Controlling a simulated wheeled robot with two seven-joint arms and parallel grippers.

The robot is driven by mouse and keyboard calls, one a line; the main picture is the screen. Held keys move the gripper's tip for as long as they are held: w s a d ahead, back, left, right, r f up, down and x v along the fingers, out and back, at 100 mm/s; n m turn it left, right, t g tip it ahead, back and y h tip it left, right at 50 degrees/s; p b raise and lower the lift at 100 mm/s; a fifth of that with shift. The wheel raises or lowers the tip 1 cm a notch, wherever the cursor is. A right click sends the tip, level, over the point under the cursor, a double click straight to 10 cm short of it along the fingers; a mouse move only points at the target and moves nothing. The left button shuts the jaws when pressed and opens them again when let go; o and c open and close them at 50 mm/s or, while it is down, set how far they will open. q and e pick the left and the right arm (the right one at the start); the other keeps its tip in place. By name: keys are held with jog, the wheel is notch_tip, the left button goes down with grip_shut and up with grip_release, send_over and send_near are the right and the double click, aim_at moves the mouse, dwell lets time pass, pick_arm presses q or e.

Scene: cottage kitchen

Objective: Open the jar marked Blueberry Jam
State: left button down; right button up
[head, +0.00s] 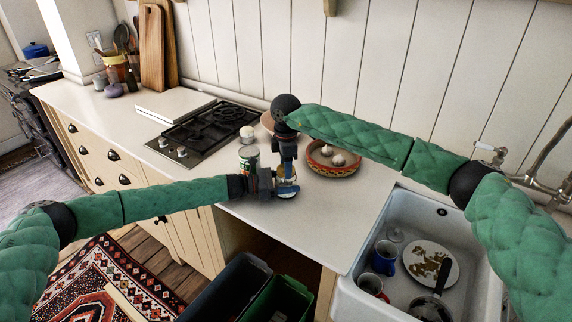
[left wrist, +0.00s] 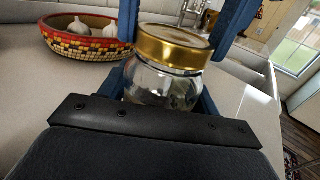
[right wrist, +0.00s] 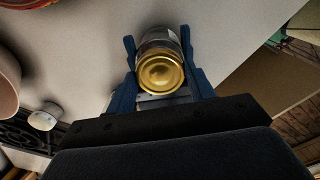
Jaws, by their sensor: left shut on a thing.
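A glass jar with a gold lid (left wrist: 172,47) stands upright between the fingers of my left gripper (left wrist: 160,98), which is shut on its body. No label on it is readable in these views. My right gripper (right wrist: 160,45) points down from above, its blue fingers open on either side of the lid (right wrist: 160,74), with little gap visible. Whether the fingers touch the lid I cannot tell. In the head view my left gripper (head: 284,188) and my right gripper (head: 288,160) meet at the jar near the counter's front edge and mostly hide it.
A green-labelled can (head: 249,160) stands close left of the grippers, with a white-topped container (head: 247,135) behind it. A patterned bowl (head: 333,170) with garlic is behind right. The hob (head: 205,130) is left, the sink (head: 365,262) right. Counter between jar and sink is clear.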

jog(key=n, duration=0.7)
jog(key=shift+w+n, duration=0.1)
jog(key=shift+n, duration=0.2)
jog(key=n, duration=1.3)
jog(key=shift+r+n, duration=0.1)
jog(key=shift+n, duration=0.3)
pick_arm(q)
jog(key=shift+s, duration=0.1)
pick_arm(e)
jog(key=n, duration=1.5)
pick_arm(q)
jog(key=shift+d, duration=0.1)
pick_arm(e)
jog(key=n, duration=0.5)
jog(key=shift+n, duration=0.3)
jog(key=n, duration=0.5)
jog(key=shift+r, duration=0.1)
jog(key=n, duration=0.7)
pick_arm(q)
jog(key=shift+f, duration=0.1)
pick_arm(e)
jog(key=shift+r, duration=0.2)
